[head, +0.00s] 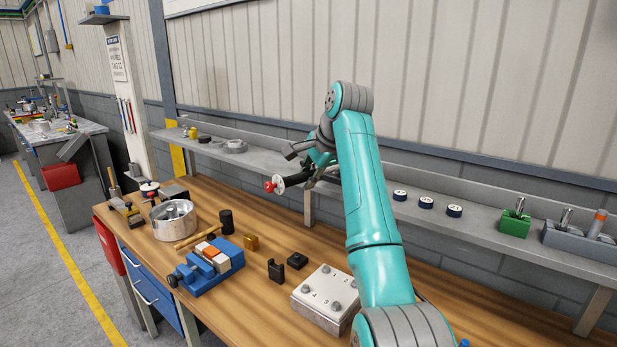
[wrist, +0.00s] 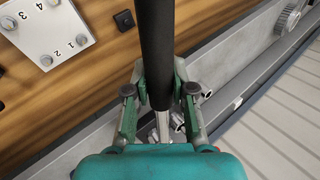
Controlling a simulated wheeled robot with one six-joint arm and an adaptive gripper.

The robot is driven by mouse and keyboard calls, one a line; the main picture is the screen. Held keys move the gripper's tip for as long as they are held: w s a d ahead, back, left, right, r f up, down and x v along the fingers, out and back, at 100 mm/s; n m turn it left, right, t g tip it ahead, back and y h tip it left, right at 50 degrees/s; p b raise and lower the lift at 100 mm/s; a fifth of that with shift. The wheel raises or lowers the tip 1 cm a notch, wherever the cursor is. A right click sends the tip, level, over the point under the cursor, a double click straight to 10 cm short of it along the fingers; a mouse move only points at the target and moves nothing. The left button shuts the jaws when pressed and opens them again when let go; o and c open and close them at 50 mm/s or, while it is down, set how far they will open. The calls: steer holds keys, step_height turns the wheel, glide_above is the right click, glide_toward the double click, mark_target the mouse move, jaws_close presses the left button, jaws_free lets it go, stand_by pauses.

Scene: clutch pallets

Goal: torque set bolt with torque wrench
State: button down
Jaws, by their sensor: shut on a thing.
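My gripper (head: 312,172) is raised above the back of the workbench, near the shelf edge. In the wrist view my gripper (wrist: 160,92) is shut on the black handle of the torque wrench (wrist: 155,45), with one finger on each side. In the head view the torque wrench (head: 298,180) points left, with a pale disc and a red end. Its far end is out of the wrist view. A pale block with numbered bolts (head: 325,291) sits on the bench, apart from the wrench. The bolt block also shows in the wrist view (wrist: 45,28), at upper left.
The wooden bench (head: 265,325) holds a blue vise (head: 212,268), a metal pot (head: 174,220), a black cylinder (head: 226,221) and small black blocks (head: 277,269). The grey shelf (head: 480,225) behind carries dark round parts (head: 426,202) and a green holder (head: 514,222). Bench space in front of the vise is clear.

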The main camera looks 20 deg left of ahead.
steer(key=shift+a+r, duration=0.1)
steer(key=shift+a, duration=0.05)
steer(key=shift+w+a+m+t+h, duration=0.3)
steer(key=shift+w+a+m+t, duration=0.1)
steer(key=shift+w+a+m, duration=0.35)
steer(key=shift+w+a+m, duration=0.45)
steer(key=shift+m, duration=0.1)
steer(key=shift+s+d, duration=0.2)
steer(key=shift+s, duration=0.1)
steer(key=shift+n, duration=0.3)
